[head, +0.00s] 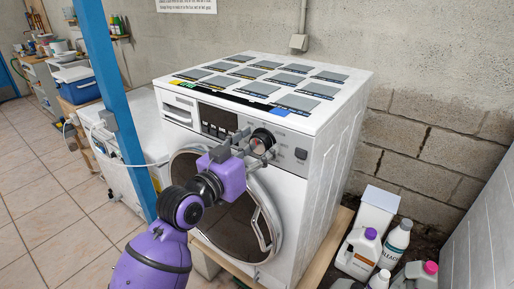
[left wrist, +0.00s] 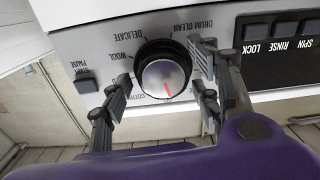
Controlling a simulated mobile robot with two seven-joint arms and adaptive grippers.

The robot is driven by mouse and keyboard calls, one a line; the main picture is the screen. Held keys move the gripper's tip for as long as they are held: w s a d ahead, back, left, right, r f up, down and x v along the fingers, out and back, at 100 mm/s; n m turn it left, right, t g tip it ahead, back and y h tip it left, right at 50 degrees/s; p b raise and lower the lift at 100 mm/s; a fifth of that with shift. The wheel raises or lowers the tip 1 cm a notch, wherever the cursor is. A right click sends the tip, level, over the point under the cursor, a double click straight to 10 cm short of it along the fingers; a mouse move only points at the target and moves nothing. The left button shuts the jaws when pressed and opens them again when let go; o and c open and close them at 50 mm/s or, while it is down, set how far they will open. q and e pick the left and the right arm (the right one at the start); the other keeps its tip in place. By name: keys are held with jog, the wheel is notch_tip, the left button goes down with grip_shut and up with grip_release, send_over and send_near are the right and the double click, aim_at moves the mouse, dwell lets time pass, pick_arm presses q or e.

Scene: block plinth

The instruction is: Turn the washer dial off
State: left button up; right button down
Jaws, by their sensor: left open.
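The washer (head: 335,130) is a white front loader with a round door and a control panel along its upper front. Its dial (head: 263,138) is a dark ring with a silver face, at the panel's right part. In the left wrist view the dial (left wrist: 163,74) appears upside down, with a red mark pointing toward the picture's bottom. Printed labels such as DELICATE, WOOL and DRUM CLEAN ring it; lower ones are partly hidden. My left gripper (head: 259,148) is open, its grey fingers (left wrist: 161,88) on either side of the dial. Whether they touch it is unclear. My right gripper is out of view.
Flat grey samples lie on the washer top. A blue post (head: 113,90) stands left of the washer, near a white appliance (head: 112,150). Bleach (head: 396,243) and detergent bottles (head: 360,250) stand on the floor at right. Tiled floor (head: 35,190) is open at left.

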pick_arm(q)
jog(key=shift+c, duration=0.3)
jog(key=c, duration=1)
jog(key=shift+m+p, duration=0.35)
jog(key=shift+m, duration=0.75)
jog(key=shift+c, duration=0.2)
jog(key=shift+f, duration=0.1)
jog(key=o, duration=1.1)
jog(key=shift+d, duration=0.1)
jog(key=shift+s+a, duration=0.35)
jog(key=v, duration=1.1)
jog(key=shift+s, duration=0.1)
